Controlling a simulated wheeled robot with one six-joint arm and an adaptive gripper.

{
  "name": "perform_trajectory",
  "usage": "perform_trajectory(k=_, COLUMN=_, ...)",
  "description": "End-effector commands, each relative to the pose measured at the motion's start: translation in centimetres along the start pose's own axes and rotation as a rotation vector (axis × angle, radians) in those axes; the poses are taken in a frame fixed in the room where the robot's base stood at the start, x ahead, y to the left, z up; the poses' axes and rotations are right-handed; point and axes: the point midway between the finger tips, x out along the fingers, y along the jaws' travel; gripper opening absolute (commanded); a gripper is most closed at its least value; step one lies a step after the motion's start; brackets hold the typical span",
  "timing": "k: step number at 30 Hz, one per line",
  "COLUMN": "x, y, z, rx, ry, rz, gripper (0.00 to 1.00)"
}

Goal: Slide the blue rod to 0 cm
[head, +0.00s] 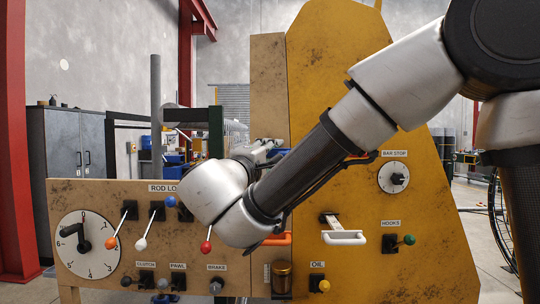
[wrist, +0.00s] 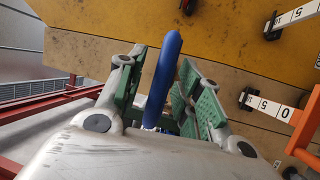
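The blue rod's handle (wrist: 163,80) is a blue bar in the middle of the wrist view. A small blue piece (head: 278,152) beside my gripper in the head view looks like the same handle. My gripper (wrist: 160,88) has its green-padded fingers on both sides of the handle. Gaps show between handle and pads, so it looks open around the handle, not clamped. In the head view my gripper (head: 262,150) is mostly behind my wrist. The blue rod's scale and its reading are hidden.
An orange handle (wrist: 305,128) with a white scale (wrist: 268,106) lies close at right in the wrist view. The head view shows a white handle (head: 345,238), a red-knobbed lever (head: 206,246) below my wrist, and a dial (head: 88,245) at left.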

Motion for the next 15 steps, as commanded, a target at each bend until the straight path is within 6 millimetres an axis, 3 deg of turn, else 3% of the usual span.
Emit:
perform_trajectory(k=2, x=-0.01, y=0.00, z=0.00, rx=0.000, ry=0.000, rz=0.000, gripper=0.34)
perform_trajectory(k=6, x=-0.02, y=0.00, z=0.00, rx=0.000, ry=0.000, rz=0.000, gripper=0.08)
perform_trajectory(k=8, x=-0.02, y=0.00, z=0.01, rx=0.000, ry=0.000, rz=-0.001, gripper=0.00)
perform_trajectory(k=15, x=0.18, y=-0.07, z=-0.07, rx=-0.001, ry=-0.001, rz=-0.001, gripper=0.00)
